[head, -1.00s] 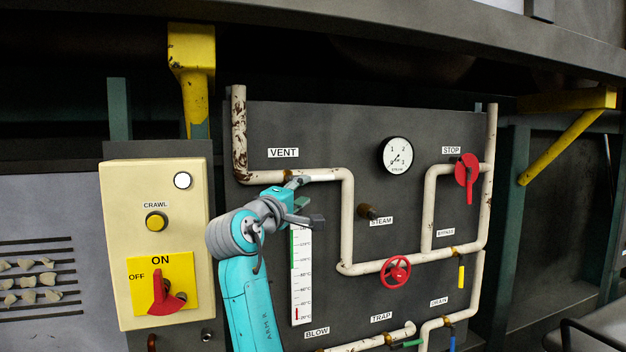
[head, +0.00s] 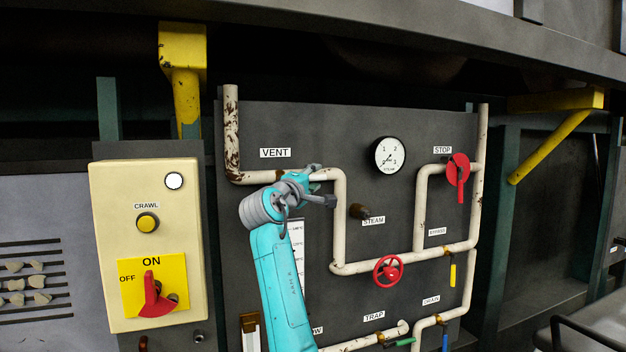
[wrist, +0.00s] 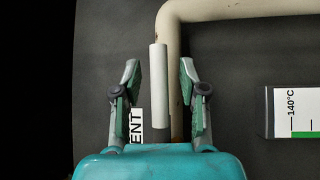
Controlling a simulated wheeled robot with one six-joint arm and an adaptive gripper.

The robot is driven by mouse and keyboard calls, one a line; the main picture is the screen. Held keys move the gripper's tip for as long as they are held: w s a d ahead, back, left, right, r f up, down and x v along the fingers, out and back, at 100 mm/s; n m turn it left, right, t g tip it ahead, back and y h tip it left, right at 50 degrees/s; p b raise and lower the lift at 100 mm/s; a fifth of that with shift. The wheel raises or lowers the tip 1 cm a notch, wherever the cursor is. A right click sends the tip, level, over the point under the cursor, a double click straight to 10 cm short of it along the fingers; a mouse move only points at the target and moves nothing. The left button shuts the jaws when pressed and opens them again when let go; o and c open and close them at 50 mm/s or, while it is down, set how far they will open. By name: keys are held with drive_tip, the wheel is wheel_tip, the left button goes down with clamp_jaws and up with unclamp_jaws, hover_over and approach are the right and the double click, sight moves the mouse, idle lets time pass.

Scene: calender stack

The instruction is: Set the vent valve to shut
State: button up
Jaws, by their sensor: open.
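The vent valve's lever has a pale grey-white grip (wrist: 158,85) and a darker base. In the wrist view it lies lengthwise along the cream pipe (wrist: 171,45), parallel to it. My gripper (wrist: 158,70) is open, with one finger on each side of the grip and a visible gap to both. In the head view my gripper (head: 318,185) is at the horizontal pipe just right of and below the VENT label (head: 275,153). There my wrist and fingers hide most of the valve. Part of the label also shows in the wrist view (wrist: 136,126).
A thermometer strip (wrist: 296,112) is beside the pipe, partly behind my arm in the head view. A control box (head: 110,240) stands left.

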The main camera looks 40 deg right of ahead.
clamp_jaws()
